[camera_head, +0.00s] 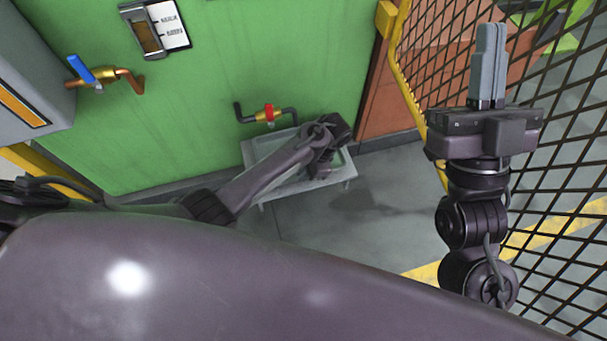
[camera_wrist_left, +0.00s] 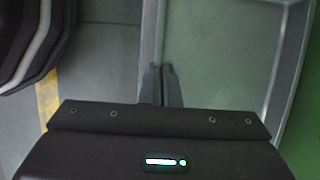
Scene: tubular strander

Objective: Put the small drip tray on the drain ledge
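A grey, shallow, raised-rim metal pan on short legs (camera_head: 253,155) stands low against the green panel, under the red-handled tap. It looks like the drain ledge; I cannot make out a separate small drip tray in it. My left arm reaches across it, and in the head view the left gripper (camera_head: 324,160) is over its right part, its fingers hidden. In the left wrist view the fingers (camera_wrist_left: 161,86) are close together beside a grey rim (camera_wrist_left: 150,35) with a greenish floor; contact is unclear. My right gripper (camera_head: 489,62) points up, fingers together and empty.
A red-handled tap (camera_head: 268,113) sticks out above the pan. A blue-handled tap (camera_head: 84,70) is at the upper left. A black mesh fence (camera_head: 560,130) with a yellow post (camera_head: 404,75) stands at the right. The grey floor (camera_head: 375,215) right of the pan is clear.

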